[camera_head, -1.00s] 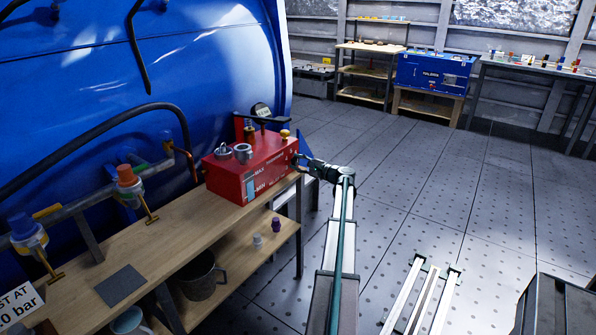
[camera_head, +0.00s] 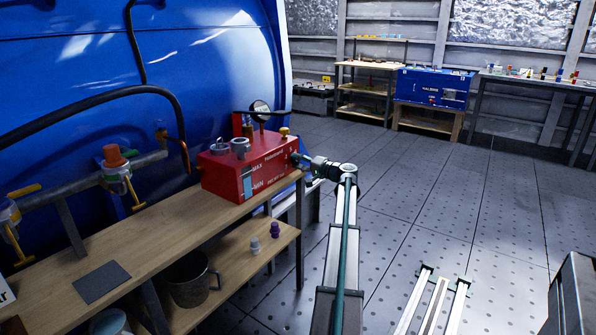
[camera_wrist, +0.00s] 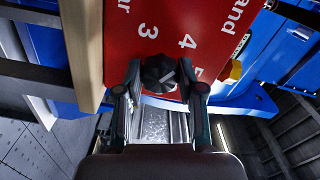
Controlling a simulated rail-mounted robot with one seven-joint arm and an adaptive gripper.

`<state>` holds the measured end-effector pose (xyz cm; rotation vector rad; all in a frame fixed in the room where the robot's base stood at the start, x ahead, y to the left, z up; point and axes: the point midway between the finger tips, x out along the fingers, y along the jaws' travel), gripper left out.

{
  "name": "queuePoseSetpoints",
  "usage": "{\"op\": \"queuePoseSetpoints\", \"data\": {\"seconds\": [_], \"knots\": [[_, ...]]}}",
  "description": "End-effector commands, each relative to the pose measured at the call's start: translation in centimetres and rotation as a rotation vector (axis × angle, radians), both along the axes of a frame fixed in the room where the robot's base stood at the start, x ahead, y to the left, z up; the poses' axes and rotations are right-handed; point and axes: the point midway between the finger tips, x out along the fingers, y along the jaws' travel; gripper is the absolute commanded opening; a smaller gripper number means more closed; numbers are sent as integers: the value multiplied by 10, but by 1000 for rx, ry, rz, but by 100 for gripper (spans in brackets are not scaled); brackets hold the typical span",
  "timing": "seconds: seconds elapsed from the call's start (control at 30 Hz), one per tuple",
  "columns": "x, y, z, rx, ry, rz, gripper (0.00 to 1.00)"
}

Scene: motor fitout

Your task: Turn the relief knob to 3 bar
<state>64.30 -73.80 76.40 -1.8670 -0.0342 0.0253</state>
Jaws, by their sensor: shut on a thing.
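The relief knob (camera_wrist: 158,72) is small, black and ridged, on the face of a red box. In the wrist view it sits between the two fingers of my gripper (camera_wrist: 160,90), which are shut on it. White numbers 3, 4 and a partly hidden 5 show on the red face (camera_wrist: 165,30) around the knob. Which number the knob points at I cannot tell. In the head view the red box (camera_head: 235,177), with MAX and MIN marks, stands on the bench, and my gripper (camera_head: 303,161) reaches its right end. The knob is hidden there.
The wooden bench (camera_head: 150,225) runs along the blue tank (camera_head: 70,75). Valves on a pipe (camera_head: 120,172) stand to the left. A bucket (camera_head: 190,282) and two small knobs sit on the lower shelf. The floor to the right is mostly clear.

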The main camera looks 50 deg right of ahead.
Motion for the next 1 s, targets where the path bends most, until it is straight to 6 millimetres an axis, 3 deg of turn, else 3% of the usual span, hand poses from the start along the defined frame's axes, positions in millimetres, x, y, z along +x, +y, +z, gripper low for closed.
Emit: {"op": "queuePoseSetpoints", "data": {"seconds": [1.0], "knots": [[0,-1,-5,-934,-34,1,3]]}}
